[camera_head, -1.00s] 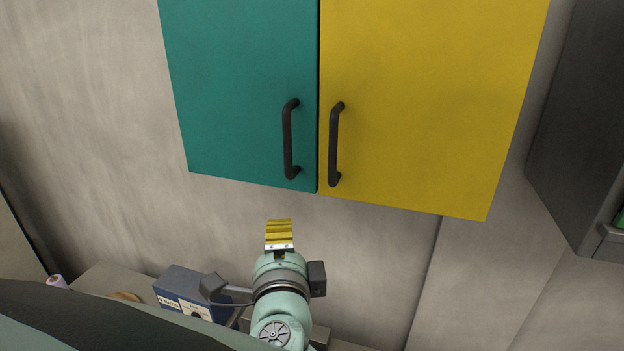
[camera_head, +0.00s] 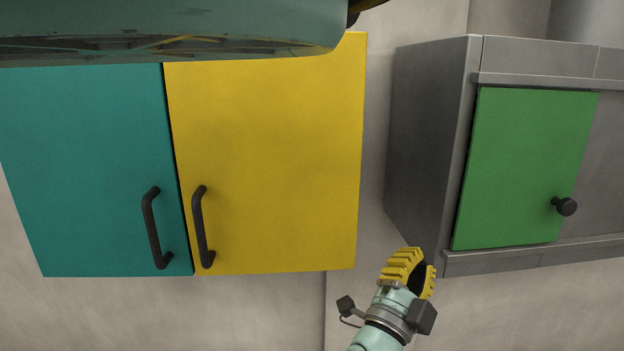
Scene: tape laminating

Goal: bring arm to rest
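My gripper (camera_head: 419,274) is at the lower middle right, in front of the bare wall below the grey cabinet. Its yellow ridged fingers point up. A dark gap shows between the two fingers, and I see nothing held there. My arm's wrist, mint green with dark grey parts, comes up from the bottom edge. The rest of this arm is below the frame.
A teal cabinet door (camera_head: 85,165) and a yellow cabinet door (camera_head: 275,150), both closed with dark handles, are at left. A grey cabinet (camera_head: 428,130) with a closed green door (camera_head: 522,165) is at right. A mint part of mine covers the top left.

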